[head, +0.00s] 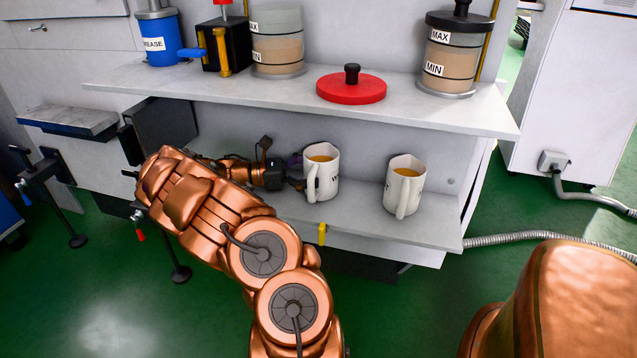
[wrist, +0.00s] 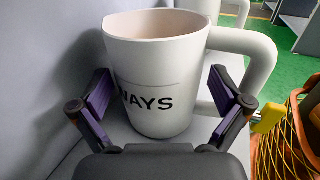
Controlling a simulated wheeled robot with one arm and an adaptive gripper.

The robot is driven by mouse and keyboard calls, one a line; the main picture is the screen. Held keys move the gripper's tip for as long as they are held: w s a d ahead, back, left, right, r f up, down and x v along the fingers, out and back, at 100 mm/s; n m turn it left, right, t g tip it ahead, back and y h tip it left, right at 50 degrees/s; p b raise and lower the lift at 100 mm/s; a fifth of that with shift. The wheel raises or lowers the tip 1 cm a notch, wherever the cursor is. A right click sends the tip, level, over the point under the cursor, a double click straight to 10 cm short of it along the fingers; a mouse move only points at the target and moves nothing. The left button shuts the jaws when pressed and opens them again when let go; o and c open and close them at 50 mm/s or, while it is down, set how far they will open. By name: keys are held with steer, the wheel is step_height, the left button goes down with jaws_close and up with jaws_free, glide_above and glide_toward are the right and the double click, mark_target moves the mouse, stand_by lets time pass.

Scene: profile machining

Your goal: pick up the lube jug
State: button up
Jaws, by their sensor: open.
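Two white jugs with amber fluid stand upright on the lower shelf in the head view: a left jug (head: 321,176) and a right jug (head: 403,187). In the wrist view the nearer jug (wrist: 155,75) fills the middle, with the letters "WAYS" on its side and its handle to the right. My gripper (head: 298,174) is at the left side of the left jug. In the wrist view my gripper (wrist: 162,95) is open, with one purple-padded finger on each side of the jug's body. The right finger is between the body and the handle, or in front of that gap; I cannot tell which.
An upper shelf (head: 200,86) overhangs the jugs and holds a red lid (head: 351,88), a clear container (head: 277,40), another container (head: 454,55) and a blue grease can (head: 158,40). A yellow clip (head: 322,234) sits on the lower shelf's front edge. The lower shelf (head: 355,212) is bare between the jugs.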

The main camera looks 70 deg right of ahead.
mark_target(328, 169)
steer(key=b+x, duration=0.1)
steer(key=x, duration=0.3)
steer(key=c, duration=1.5)
